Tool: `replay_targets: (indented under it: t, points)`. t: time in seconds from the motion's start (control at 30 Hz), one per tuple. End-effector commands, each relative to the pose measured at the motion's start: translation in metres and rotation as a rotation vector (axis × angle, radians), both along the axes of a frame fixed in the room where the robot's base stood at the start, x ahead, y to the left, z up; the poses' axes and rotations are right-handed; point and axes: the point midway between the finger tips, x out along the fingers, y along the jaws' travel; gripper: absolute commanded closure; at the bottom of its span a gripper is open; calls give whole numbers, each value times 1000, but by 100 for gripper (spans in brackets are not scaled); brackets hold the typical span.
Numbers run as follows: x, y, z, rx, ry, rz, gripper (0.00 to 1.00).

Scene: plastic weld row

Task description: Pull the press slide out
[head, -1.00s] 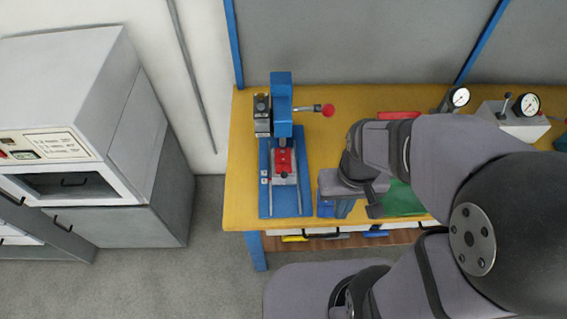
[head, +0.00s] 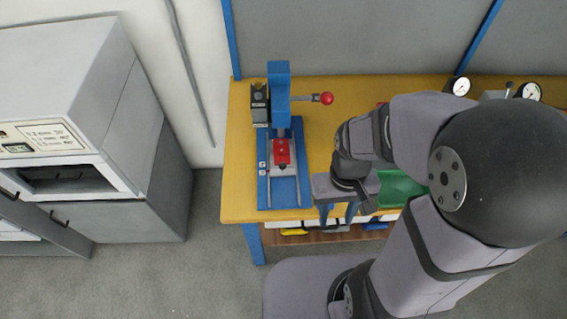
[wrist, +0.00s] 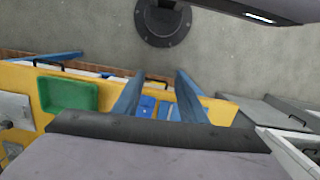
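The blue press (head: 279,95) stands at the left end of the yellow bench, with a red-knobbed lever (head: 326,98) pointing right. Its slide (head: 288,171), a grey plate with a red block on top, sits between two rails on the blue base (head: 264,200). My gripper (head: 337,215) is just right of the base's front end, apart from the slide, with its blue fingers spread and nothing visible between them. In the wrist view, the open fingers (wrist: 158,78) frame a blue patch, perhaps the press base; the slide cannot be made out there.
A green tray (head: 402,186) lies right of my gripper, partly behind my arm; it also shows in the wrist view (wrist: 68,94). Gauges (head: 461,86) stand at the back right. A grey oven (head: 75,110) stands left.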

Motion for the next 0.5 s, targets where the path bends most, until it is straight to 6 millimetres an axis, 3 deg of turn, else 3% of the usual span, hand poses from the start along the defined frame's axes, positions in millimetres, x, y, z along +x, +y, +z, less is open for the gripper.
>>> replay_targets:
  t: [0.03,0.17,0.33,0.5]
  points:
    - [-3,2,-21,-3,42,13,62]
    - [16,12,-55,0,96,35,62]
    - [82,39,-95,33,85,11,62]
    - [159,66,-96,90,-5,-75,62]
